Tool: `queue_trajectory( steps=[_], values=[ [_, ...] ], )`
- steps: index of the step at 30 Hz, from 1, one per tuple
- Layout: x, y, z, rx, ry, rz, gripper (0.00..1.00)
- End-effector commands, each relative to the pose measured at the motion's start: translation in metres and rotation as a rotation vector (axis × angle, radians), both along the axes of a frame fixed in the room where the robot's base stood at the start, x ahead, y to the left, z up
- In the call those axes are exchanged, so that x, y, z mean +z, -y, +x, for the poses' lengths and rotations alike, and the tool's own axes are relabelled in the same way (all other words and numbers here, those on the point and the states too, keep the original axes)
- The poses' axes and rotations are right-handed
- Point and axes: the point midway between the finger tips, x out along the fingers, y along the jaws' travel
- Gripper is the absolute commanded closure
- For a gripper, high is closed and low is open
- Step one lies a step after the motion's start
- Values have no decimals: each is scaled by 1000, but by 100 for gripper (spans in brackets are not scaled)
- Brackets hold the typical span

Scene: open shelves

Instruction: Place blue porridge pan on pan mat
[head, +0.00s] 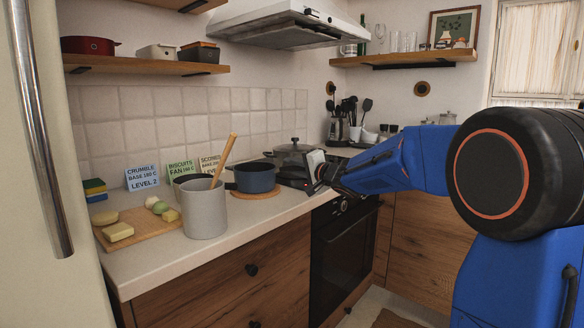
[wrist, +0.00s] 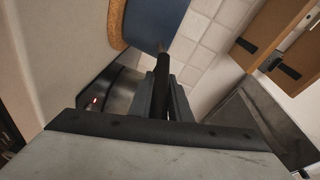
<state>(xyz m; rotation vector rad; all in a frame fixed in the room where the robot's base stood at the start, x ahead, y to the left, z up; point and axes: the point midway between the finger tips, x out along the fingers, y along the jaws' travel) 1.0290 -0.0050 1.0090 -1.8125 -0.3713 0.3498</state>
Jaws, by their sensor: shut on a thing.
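The blue porridge pan (head: 256,178) is upright over the round cork pan mat (head: 279,190) on the counter. The mat's rim shows around the pan's base; whether the base touches it I cannot tell for sure. In the wrist view the pan's blue side (wrist: 154,18) is at the top, with the mat's edge (wrist: 117,24) beside it. My gripper (head: 312,186) is to the right of the pan. In the wrist view my gripper (wrist: 164,82) is shut on the pan's dark handle.
A grey crock (head: 205,210) with a wooden utensil stands close left of the pan. A board (head: 140,228) with food lies further left. Recipe cards (head: 142,178) lean at the wall. A lidded pot (head: 293,152) stands on the hob behind. The front counter strip is clear.

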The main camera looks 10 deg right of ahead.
Motion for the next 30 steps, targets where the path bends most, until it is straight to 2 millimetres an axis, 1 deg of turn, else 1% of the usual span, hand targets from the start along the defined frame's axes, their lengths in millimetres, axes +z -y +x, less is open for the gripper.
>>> queue_trajectory(
  steps=[11,12,13,14,22,25,28,30],
  values=[
    [-2,0,0,0,1,2,100],
    [-3,0,0,0,0,1,76],
    [-3,0,0,0,0,1,69],
    [-3,0,0,0,0,1,64],
    [-2,0,0,0,1,0,64],
    [1,0,-1,0,1,0,64],
    [1,5,-10,-1,2,0,64],
    [2,10,-19,-1,3,0,64]
  ],
)
